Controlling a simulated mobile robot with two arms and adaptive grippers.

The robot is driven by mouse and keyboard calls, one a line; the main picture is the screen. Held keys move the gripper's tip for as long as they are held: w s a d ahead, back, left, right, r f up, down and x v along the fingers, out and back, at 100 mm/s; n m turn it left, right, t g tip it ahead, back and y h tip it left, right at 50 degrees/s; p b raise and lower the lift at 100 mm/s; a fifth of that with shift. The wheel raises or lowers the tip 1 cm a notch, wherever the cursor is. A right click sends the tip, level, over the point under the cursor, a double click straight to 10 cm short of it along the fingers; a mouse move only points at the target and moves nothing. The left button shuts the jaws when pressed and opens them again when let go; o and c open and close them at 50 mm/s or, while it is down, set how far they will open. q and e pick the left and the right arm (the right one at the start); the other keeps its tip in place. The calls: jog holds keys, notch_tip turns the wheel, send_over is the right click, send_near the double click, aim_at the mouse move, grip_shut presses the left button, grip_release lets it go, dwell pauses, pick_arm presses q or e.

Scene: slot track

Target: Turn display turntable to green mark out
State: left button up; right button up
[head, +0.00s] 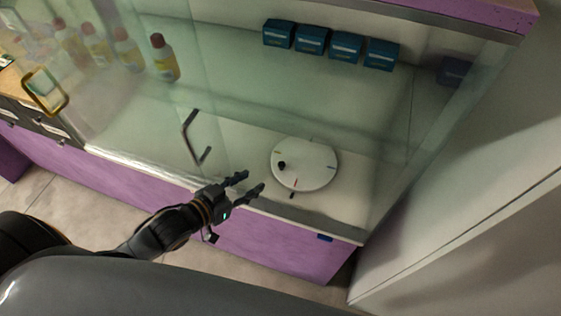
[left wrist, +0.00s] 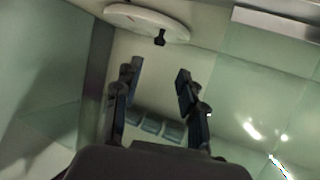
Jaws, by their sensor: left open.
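The display turntable (head: 313,171) is a round white disc on the counter of the glass case. It has a green mark (head: 277,153) at the far left of its rim, a red mark (head: 296,183) at the front and a blue mark (head: 331,167) at the right. A black knob (head: 282,166) stands near its left edge. My left gripper (head: 254,181) is open and empty, left of and in front of the disc, apart from it. In the left wrist view the disc (left wrist: 135,15) and knob (left wrist: 160,37) show beyond the open fingers (left wrist: 160,77). My right gripper is out of view.
Several blue boxes (head: 346,47) stand in a row at the back, and several bottles (head: 165,58) stand at the upper left. A small black mark (head: 292,195) lies at the counter front. Glass panels surround the case.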

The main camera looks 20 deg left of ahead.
aim_at(281, 163)
pick_arm(q)
jog(key=shift+w+d+f, duration=0.1)
jog(key=shift+w+d, duration=0.2)
jog(key=shift+w, duration=0.2)
jog(key=p+x, duration=0.1)
jog(key=x, duration=1.1)
jog(key=shift+w+d+f, duration=0.15)
jog(key=shift+w, duration=0.05)
grip_shut()
